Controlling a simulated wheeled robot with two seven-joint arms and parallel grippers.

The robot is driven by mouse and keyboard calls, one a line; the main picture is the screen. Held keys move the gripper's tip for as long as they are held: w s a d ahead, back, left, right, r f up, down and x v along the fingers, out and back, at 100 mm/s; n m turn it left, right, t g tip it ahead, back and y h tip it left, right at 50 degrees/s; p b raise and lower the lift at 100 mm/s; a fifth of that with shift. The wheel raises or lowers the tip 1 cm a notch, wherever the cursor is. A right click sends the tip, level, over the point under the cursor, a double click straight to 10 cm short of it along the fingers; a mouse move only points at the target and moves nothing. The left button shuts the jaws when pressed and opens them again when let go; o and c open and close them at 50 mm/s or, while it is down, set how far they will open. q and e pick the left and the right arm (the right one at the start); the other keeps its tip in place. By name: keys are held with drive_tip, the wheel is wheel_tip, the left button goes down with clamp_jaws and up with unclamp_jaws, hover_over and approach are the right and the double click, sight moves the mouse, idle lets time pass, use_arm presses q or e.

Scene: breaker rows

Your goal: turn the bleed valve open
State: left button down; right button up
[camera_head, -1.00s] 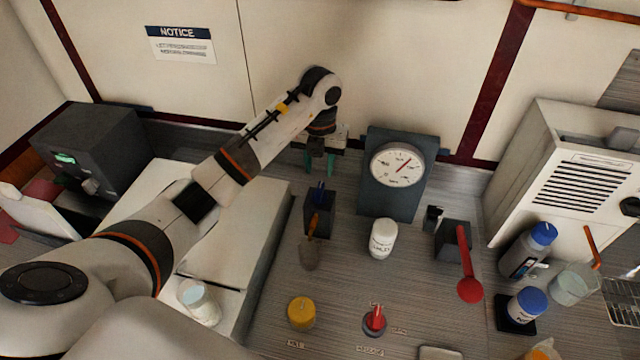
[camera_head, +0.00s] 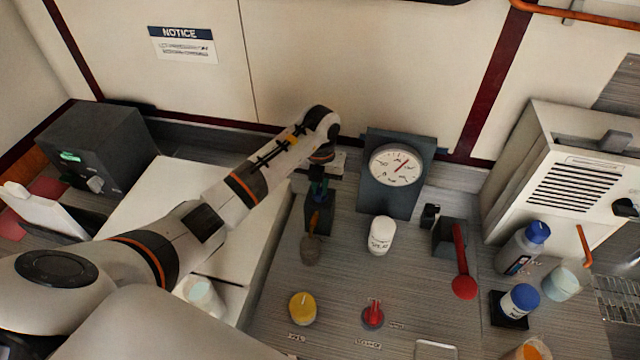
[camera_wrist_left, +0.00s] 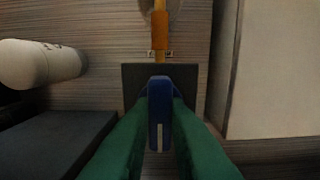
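My left gripper (camera_head: 318,190) reaches down to a dark block (camera_head: 321,222) below the gauge's left side. In the left wrist view its green fingers (camera_wrist_left: 160,105) lie against both sides of a blue handle (camera_wrist_left: 159,88) with a pale line, standing over the dark block. No gap shows there. A red knob (camera_head: 373,314) on a round base stands near the front, with small labels around it. A yellow knob (camera_head: 302,308) is to its left. The labels are too blurred to tell which part is the bleed valve. My right gripper is not in view.
A gauge (camera_head: 397,166) stands behind, with a white bottle (camera_head: 381,235) in front. An orange-handled tool (camera_head: 312,240) lies by the block. A red lever (camera_head: 461,265) hangs from another dark block at right. Blue-capped bottles (camera_head: 523,248) stand farther right.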

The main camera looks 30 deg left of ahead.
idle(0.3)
use_arm(q)
drive_tip(key=m+b, duration=0.2)
drive_tip(key=shift+a+f+b, duration=0.1)
drive_tip(key=shift+b, duration=0.25)
drive_tip(key=m+b, duration=0.9)
drive_tip(key=m, duration=0.1)
drive_tip(key=shift+w+b, duration=0.1)
drive_tip(key=shift+b, duration=0.3)
drive_tip(key=m+b, duration=0.3)
drive_tip(key=m, duration=0.1)
drive_tip(key=shift+r+m+b, duration=0.2)
drive_tip(key=shift+m+b, duration=0.25)
drive_tip(key=shift+m, duration=0.45)
drive_tip(key=c, duration=1.4)
unclamp_jaws()
